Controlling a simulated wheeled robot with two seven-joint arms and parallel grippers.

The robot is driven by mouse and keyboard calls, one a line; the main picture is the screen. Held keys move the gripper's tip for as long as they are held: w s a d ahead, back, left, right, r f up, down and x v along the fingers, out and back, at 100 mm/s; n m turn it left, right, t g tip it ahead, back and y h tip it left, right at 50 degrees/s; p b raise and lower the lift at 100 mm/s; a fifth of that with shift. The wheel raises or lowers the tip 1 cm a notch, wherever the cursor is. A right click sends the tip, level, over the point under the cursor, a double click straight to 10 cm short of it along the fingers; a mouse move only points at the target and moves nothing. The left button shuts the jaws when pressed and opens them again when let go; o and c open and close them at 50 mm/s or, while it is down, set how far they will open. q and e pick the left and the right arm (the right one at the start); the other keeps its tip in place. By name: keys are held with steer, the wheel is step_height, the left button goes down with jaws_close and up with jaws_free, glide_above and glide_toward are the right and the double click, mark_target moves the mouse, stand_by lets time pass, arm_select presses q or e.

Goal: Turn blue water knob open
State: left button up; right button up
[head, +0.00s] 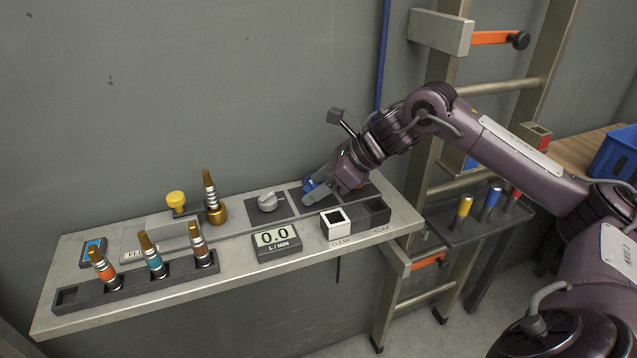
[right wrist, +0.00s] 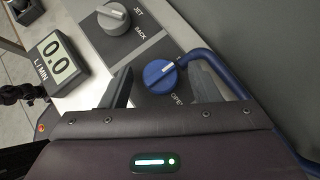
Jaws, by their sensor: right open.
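The blue water knob (right wrist: 160,76) is a round dial with a pale pointer mark, mounted on a dark plate with the word OPEN beside it. In the head view only a bit of the blue knob (head: 309,185) shows, mostly hidden by my right gripper (head: 316,193). In the right wrist view my right gripper (right wrist: 160,88) is open, with one finger on each side of the knob. I cannot tell whether the fingers touch it. My left gripper is not in view.
A grey JET/BACK knob (head: 268,201) sits left of the blue one. A flow display (head: 276,240) reads 0.0 L/MIN. Several nozzles stand in a dark rack (head: 66,298) at left. A ladder (head: 440,75) rises behind my right arm.

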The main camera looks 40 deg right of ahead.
steer(key=c, duration=1)
